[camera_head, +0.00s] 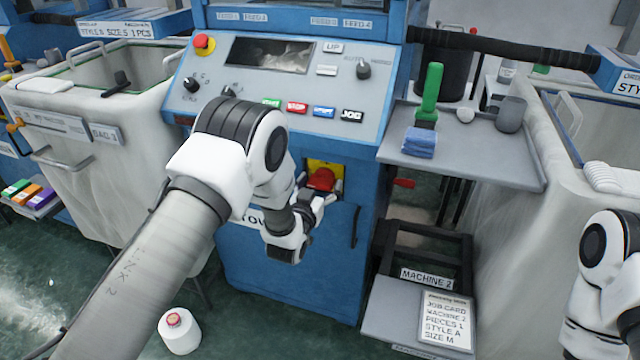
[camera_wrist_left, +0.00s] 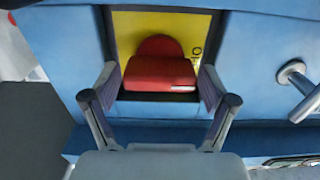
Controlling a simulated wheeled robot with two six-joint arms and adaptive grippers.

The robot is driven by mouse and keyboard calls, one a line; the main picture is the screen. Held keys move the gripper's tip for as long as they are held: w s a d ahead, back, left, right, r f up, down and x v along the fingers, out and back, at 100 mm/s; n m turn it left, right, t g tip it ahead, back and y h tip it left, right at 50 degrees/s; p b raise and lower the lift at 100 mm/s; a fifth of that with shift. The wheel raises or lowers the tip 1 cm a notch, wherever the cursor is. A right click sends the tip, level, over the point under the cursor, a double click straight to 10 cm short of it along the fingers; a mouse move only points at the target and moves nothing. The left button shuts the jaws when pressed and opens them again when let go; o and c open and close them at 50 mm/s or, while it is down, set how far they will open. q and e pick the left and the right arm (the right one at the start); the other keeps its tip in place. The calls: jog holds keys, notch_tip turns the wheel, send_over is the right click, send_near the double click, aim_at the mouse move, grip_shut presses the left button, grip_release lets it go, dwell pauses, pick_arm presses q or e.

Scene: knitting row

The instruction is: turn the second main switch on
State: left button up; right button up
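The main switch (camera_head: 321,179) is a red knob on a yellow plate (camera_head: 318,165), low on the front of the blue machine. The left wrist view shows the red knob (camera_wrist_left: 160,74) close up, its wide bar lying across the picture; part of the plate's lettering (camera_wrist_left: 196,57) shows beside it. My left gripper (camera_head: 318,188) is at the knob. In the left wrist view its fingers (camera_wrist_left: 157,88) stand open on either side of the knob, with narrow gaps and no clear contact. Part of my right arm shows at the right edge; its gripper is out of view.
A control panel (camera_head: 290,88) with a red stop button (camera_head: 203,42) is above. A door handle (camera_head: 356,226) is right of the switch; it also shows in the wrist view (camera_wrist_left: 305,95). A grey shelf (camera_head: 480,165) juts out right. A "MACHINE 2" sign (camera_head: 426,279) stands below.

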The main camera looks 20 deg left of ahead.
pick_arm(q)
jog(key=c, duration=0.6)
jog(key=shift+m, duration=0.3)
jog(key=m+b, duration=0.1)
jog(key=m, duration=0.3)
jog(key=shift+d+f, duration=0.1)
jog(key=m, duration=0.5)
jog(key=shift+d+b, duration=0.1)
jog(key=shift+b, duration=0.3)
jog(key=m+b, duration=0.1)
jog(key=m, duration=0.3)
jog(key=shift+f, duration=0.1)
jog(key=shift+f+m+b, duration=0.1)
jog(key=shift+m+b, duration=0.3)
jog(key=shift+m, duration=1.8)
